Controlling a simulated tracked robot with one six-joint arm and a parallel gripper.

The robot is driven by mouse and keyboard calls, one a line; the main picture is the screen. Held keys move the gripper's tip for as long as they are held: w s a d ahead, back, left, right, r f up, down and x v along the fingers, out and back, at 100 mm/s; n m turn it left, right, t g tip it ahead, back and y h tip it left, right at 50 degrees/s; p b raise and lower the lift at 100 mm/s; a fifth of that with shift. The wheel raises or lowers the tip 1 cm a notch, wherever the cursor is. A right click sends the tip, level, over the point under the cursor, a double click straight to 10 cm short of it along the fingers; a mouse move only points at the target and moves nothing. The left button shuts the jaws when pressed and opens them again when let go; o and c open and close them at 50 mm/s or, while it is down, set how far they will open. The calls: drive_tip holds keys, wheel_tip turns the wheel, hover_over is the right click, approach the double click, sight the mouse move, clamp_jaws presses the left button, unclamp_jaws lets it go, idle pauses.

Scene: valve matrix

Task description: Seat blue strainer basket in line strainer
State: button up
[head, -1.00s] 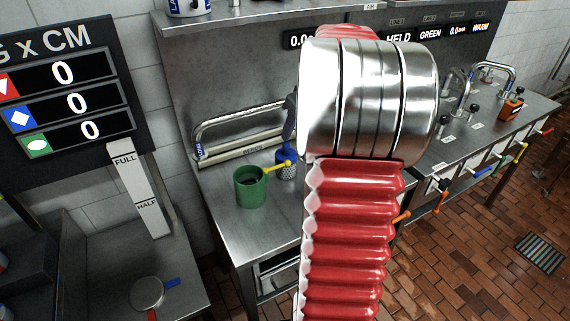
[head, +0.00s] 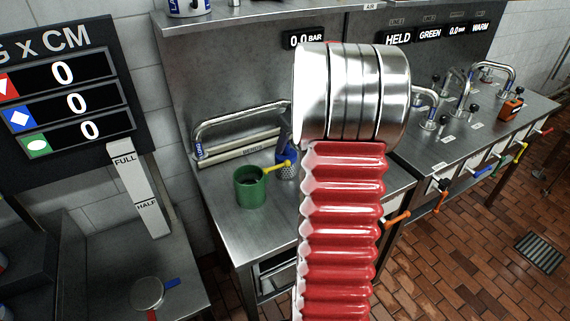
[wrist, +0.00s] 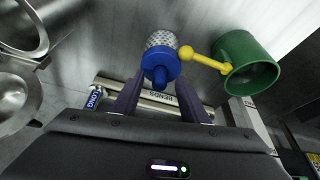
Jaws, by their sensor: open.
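The blue strainer basket (wrist: 162,61) has a blue top with a knob and a grey mesh body. In the head view the basket (head: 288,172) stands upright on the steel bench, partly hidden by my gripper. My gripper (wrist: 160,82) is open, its two dark fingers on either side of the basket's blue knob in the wrist view; I cannot tell whether they touch it. A green open-topped cylinder (head: 250,188) stands just left of the basket, with a yellow ball-ended handle (head: 278,168) reaching toward the basket. I cannot tell whether this cylinder is the line strainer.
A rack marked BENDS (head: 240,150) with a bent steel pipe lies behind the basket. My red and steel arm hides the bench's middle. Taps and coloured valve handles (head: 440,190) line the right bench. Bare bench (head: 232,225) shows in front of the green cylinder.

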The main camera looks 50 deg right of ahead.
drive_tip(key=shift+x, duration=0.8)
drive_tip(key=shift+c, duration=0.4)
clamp_jaws()
